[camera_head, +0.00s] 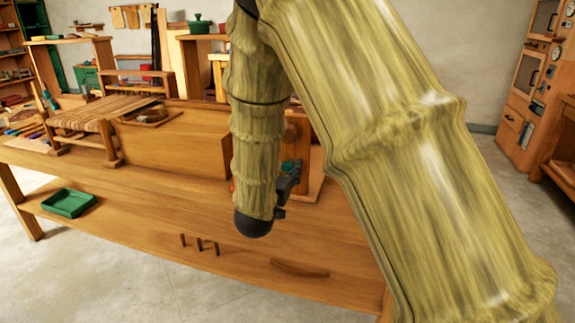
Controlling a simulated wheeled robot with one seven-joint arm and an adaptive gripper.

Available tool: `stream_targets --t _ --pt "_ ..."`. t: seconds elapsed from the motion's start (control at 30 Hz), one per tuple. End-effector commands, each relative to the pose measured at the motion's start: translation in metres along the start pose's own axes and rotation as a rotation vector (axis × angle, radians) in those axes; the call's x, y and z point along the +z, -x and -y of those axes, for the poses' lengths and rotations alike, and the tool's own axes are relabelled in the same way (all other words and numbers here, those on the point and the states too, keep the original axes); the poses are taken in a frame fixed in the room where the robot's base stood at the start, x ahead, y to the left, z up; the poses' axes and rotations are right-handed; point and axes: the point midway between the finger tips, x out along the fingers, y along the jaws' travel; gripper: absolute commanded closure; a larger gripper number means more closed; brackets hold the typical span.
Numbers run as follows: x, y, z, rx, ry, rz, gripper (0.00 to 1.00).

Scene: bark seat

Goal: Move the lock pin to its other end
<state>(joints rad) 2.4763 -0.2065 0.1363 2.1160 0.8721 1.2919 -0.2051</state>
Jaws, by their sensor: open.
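My gripper (289,182) is a small dark shape beside the lower end of my arm, in front of the bench's right part. It is open, and I see nothing held in it. My arm covers much of the space around it. I cannot make out the lock pin; it may be hidden behind my arm. A wooden part (300,132) stands upright just behind the gripper, partly hidden. A small teal patch shows right at the gripper, and I cannot tell what it belongs to.
A long wooden bench (110,170) carries a stool with a woven seat (103,114) and a big wooden box (175,146). Open floor lies in front.

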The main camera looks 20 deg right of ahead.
Motion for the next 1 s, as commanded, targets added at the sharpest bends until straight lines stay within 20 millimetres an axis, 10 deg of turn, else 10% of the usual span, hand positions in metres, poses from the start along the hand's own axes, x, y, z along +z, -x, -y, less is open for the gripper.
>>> stream_targets --t 0.57,0.83,1.0 --pt "0.0002 -0.0128 -0.007 0.001 0.0 0.001 0.48" --pt "0.0003 -0.0125 -0.0063 0.0 0.0 0.001 0.97" --pt "0.0002 -0.0118 -0.006 0.0 0.0 0.001 1.0"
